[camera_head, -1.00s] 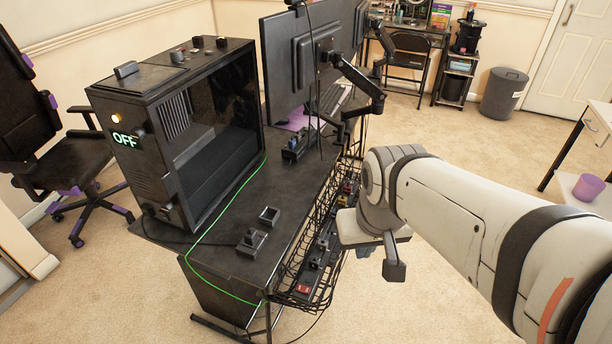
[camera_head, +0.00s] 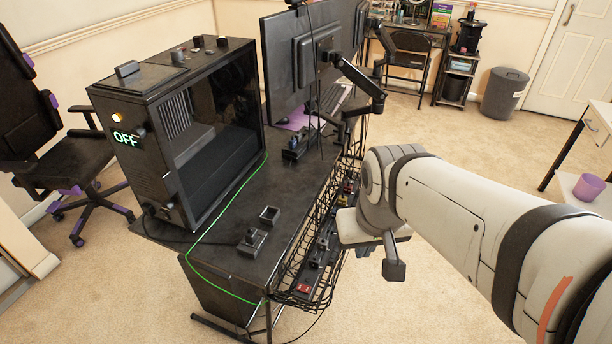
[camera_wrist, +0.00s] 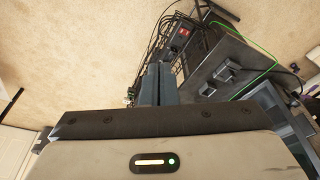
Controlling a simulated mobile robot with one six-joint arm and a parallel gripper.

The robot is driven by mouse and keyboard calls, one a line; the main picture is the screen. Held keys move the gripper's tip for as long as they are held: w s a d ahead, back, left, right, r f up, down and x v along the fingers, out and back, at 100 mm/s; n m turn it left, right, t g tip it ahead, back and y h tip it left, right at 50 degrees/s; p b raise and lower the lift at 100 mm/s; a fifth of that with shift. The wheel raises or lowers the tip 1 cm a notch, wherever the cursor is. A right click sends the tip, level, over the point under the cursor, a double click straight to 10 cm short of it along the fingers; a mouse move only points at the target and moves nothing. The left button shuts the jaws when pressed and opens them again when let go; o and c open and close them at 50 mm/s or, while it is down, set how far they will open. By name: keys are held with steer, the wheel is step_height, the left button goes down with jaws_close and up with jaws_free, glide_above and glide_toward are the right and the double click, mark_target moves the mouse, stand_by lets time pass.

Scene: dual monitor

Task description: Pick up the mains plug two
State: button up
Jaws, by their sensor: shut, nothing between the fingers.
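Several dark plugs sit in a row on a black power strip in the wire basket behind the desk; one of them (camera_head: 316,262) is near the strip's red switch (camera_head: 303,288). I cannot tell which is mains plug two. My gripper (camera_head: 394,270) is shut and empty, to the right of the basket and apart from it. In the wrist view its two fingers (camera_wrist: 157,84) are together, pointing towards the basket area. The red switch (camera_wrist: 184,32) shows there beyond the fingertips, while the plugs are too small or hidden to make out.
The black desk (camera_head: 225,225) carries a PC case (camera_head: 150,150) reading OFF, two small dark blocks (camera_head: 251,241) and monitors (camera_head: 300,60) on arms. A green cable (camera_head: 205,230) runs over the desk edge. The wire basket (camera_head: 290,298) has a raised mesh rim.

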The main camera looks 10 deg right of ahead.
mark_target(323, 242)
steer(key=shift+o, duration=0.8)
steer(key=shift+w+f, duration=0.15)
steer(key=shift+f, duration=0.05)
steer(key=o, duration=0.9)
steer(key=w+d+f+m+h+b, duration=0.1)
steer(key=w+f+m+h+b, duration=0.1)
steer(key=w+f+b, duration=0.9)
steer(key=w+f+m, duration=0.1)
steer(key=w+f, duration=0.4)
steer(key=shift+w+m+b, duration=0.2)
steer(key=shift+m+b, duration=0.1)
steer(key=shift+b, duration=0.05)
steer(key=shift+o, duration=0.7)
steer(key=w+a+f+m+b, duration=0.1)
steer(key=w+f+b, duration=0.2)
steer(key=w+f, duration=0.3)
steer(key=w+a+f+m+t+b, duration=0.1)
steer(key=w+f+b, duration=0.3)
steer(key=f, duration=0.6)
steer(key=shift+w+a+f, duration=0.15)
steer(key=shift+w, duration=0.75)
steer(key=shift+w+b+x, duration=0.2)
steer(key=shift+b+x, duration=0.15)
steer(key=shift+x, duration=1.55)
steer(key=shift+w+b+x, duration=0.15)
steer(key=shift+b+x, duration=0.2)
steer(key=shift+x, duration=1.6)
